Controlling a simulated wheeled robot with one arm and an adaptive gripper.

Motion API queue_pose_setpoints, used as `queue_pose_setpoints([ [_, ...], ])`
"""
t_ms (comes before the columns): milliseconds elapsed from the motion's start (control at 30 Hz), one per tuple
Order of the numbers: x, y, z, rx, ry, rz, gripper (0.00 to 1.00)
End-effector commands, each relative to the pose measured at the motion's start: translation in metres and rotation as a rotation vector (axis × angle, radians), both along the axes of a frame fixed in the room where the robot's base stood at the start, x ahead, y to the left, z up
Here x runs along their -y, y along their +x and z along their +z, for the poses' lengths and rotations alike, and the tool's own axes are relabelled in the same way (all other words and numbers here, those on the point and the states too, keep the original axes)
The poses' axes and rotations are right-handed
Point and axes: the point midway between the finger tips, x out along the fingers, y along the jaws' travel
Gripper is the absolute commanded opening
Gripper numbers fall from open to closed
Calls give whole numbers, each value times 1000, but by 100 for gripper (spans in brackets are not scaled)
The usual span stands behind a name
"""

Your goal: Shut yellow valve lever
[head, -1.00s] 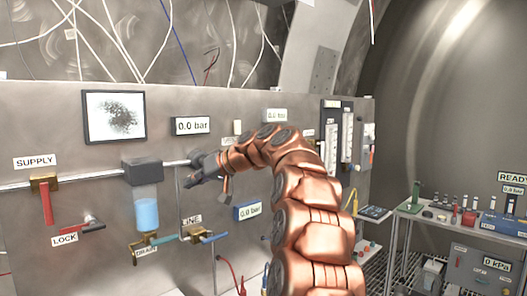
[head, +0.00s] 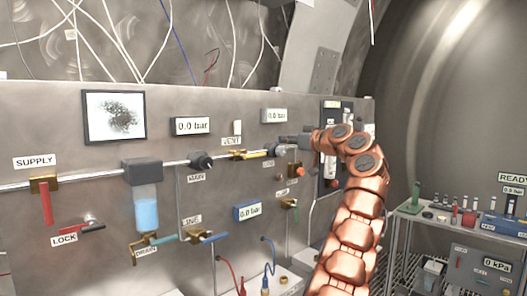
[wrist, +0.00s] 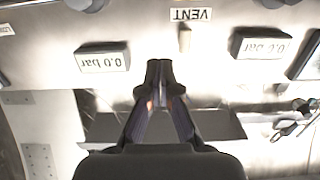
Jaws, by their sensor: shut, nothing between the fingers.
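The yellow valve lever (head: 258,153) is on the wall panel, below the VENT label (head: 232,141). It points right from its brass body (head: 237,154), roughly along the pipe. My gripper (head: 283,142) is just right of the lever's end and a little higher in the head view; I cannot tell the depth gap. In the wrist view, the fingers of my gripper (wrist: 158,72) meet at the tips with nothing between them. The VENT label (wrist: 190,14) shows there above the fingertips. The yellow lever cannot be made out in the wrist view.
Left along the pipe are a dark round knob (head: 202,161) and a red SUPPLY lever (head: 46,203). A blue lever (head: 212,239) sits lower. A red button (head: 300,171) is below my gripper. Pressure displays (head: 191,126) flank the VENT area. A bench (head: 425,213) stands right.

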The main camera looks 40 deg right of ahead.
Motion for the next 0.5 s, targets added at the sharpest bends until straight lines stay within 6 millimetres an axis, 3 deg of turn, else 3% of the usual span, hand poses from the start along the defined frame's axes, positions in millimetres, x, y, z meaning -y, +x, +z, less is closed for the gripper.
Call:
queue_pose_setpoints([
  [333,0,3,0,-2,2,1,0],
  [500,1,21,0,-4,3,2,0],
])
